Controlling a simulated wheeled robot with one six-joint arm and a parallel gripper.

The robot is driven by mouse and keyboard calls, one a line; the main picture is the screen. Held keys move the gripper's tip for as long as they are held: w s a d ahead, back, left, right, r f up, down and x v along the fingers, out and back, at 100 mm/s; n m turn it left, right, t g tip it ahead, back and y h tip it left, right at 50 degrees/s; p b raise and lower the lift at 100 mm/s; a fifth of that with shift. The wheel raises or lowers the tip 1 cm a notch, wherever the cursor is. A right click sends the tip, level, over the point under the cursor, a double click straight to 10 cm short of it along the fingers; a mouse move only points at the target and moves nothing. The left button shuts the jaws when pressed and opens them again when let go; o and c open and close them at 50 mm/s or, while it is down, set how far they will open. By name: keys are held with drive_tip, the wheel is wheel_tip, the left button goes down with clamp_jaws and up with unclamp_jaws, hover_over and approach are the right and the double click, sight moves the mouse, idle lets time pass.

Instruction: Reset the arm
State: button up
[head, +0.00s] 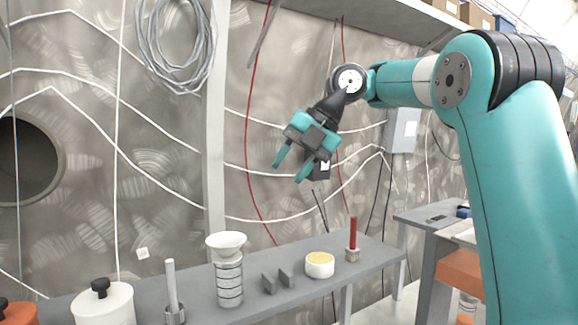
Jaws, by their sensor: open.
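My arm reaches in from the right of the head view, bent at the elbow. My gripper (292,171) hangs in the air above the grey shelf (204,297), pointing down and to the left. Its two teal fingers are apart with nothing between them. It touches nothing that I can see.
The metal wall with cables is behind.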

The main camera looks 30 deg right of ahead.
drive_tip(key=shift+a, duration=0.1)
drive_tip(key=s+a+f+m+g+b, duration=0.1)
drive_tip(key=s+a+f+m+b, duration=0.1)
drive_tip(key=s+a+f+m, duration=0.4)
drive_tip(key=s+a+f+m+g+b, duration=0.1)
drive_tip(key=s+a+f+m, duration=0.4)
drive_tip(key=a, duration=0.3)
drive_tip(key=s+a+f+m+g+h+b, duration=0.1)
drive_tip(key=s+f+m+b, duration=0.1)
drive_tip(key=s+f+m, duration=1)
drive_tip(key=shift+s+f+h, duration=0.3)
drive_tip(key=shift+s+f, duration=0.5)
drive_tip(key=shift+f, duration=0.05)
